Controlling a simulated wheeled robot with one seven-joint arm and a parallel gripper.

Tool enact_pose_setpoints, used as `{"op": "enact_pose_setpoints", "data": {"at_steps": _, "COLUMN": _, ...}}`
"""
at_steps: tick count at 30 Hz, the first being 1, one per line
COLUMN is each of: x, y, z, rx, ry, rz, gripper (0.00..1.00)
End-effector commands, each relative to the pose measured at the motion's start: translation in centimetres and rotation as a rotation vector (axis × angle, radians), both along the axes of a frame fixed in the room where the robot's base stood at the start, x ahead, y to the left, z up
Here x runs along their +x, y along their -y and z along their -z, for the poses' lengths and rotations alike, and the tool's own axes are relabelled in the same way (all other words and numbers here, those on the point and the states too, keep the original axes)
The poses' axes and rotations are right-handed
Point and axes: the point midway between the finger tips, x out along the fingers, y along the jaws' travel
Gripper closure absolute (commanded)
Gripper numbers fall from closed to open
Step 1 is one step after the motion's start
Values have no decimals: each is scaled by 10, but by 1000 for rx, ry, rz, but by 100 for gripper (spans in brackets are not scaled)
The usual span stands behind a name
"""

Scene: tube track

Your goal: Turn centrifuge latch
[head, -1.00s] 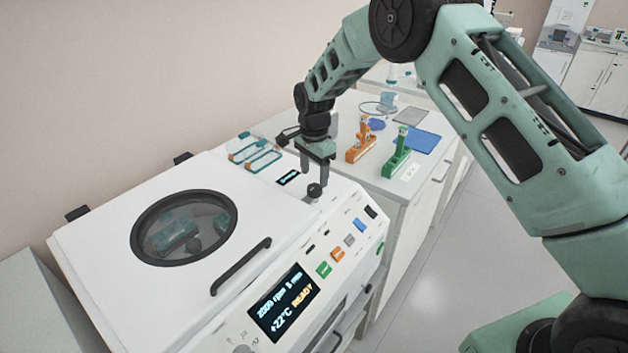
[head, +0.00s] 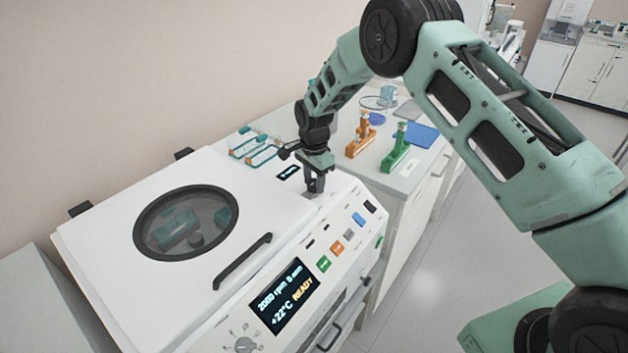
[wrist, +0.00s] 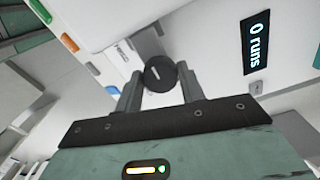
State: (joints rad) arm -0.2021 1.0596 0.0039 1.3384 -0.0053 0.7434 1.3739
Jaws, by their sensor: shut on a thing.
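The white centrifuge (head: 110,250) fills the lower left of the head view, its lid down, with a round window and a dark bar handle (head: 243,262). Its screen (head: 283,297) reads READY. The latch is a round black knob (wrist: 160,73) on the top right corner of the centrifuge; a light line marks its face in the wrist view. My gripper (head: 315,187) points down over that corner, and its fingers (wrist: 161,93) are shut on the knob, one on each side. In the head view the fingers hide most of the knob.
Coloured buttons (head: 341,249) line the centrifuge's sloping front panel. On the bench behind stand an orange rack (head: 360,137) and a green rack (head: 396,152), near a blue mat (head: 424,137). Teal-ended trays (head: 262,155) lie behind my gripper.

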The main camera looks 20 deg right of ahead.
Motion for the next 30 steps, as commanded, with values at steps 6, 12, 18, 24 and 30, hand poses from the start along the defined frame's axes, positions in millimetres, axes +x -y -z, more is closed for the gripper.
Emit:
{"op": "enact_pose_setpoints", "data": {"at_steps": 6, "x": 0, "y": 0, "z": 0, "rx": 0, "ry": 1, "rz": -34, "gripper": 84}}
{"op": "enact_pose_setpoints", "data": {"at_steps": 12, "x": 0, "y": 0, "z": 2, "rx": 0, "ry": 1, "rz": -138, "gripper": 84}}
{"op": "enact_pose_setpoints", "data": {"at_steps": 18, "x": 0, "y": 0, "z": 2, "rx": 1, "ry": 2, "rz": -306, "gripper": 84}}
{"op": "enact_pose_setpoints", "data": {"at_steps": 24, "x": 0, "y": 1, "z": 1, "rx": 1, "ry": 2, "rz": -497, "gripper": 84}}
{"op": "enact_pose_setpoints", "data": {"at_steps": 30, "x": 0, "y": 1, "z": 1, "rx": 1, "ry": 2, "rz": -686, "gripper": 84}}
